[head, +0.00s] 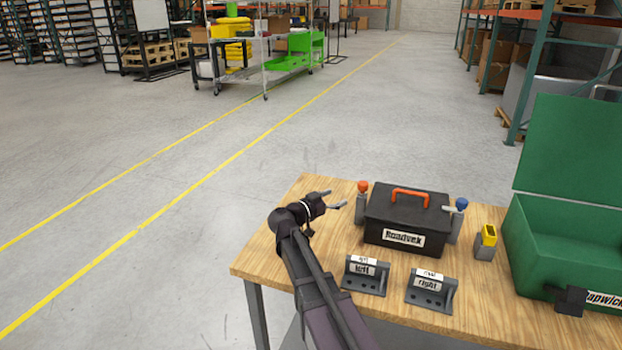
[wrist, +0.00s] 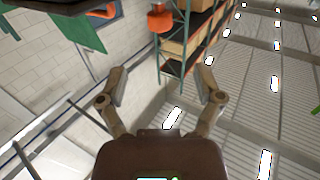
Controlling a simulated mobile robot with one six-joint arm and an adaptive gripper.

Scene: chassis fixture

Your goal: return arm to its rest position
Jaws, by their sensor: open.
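My gripper (head: 333,200) is above the left back part of the wooden table (head: 320,187) in the head view, left of the black toolbox. In the wrist view my gripper (wrist: 163,88) has its two fingers spread apart with nothing between them. The wrist view looks up at the ceiling, a wall and a shelf rack. My arm reaches from the bottom edge of the head view up to the gripper, which hides part of the table.
A black toolbox (head: 405,215) with an orange handle stands on the table between orange-topped (head: 362,187) and blue-topped (head: 461,205) posts. Brackets labelled left (head: 366,275) and right (head: 431,291), a yellow-grey device (head: 486,242) and an open green case (head: 570,235) are nearby. Floor left is clear.

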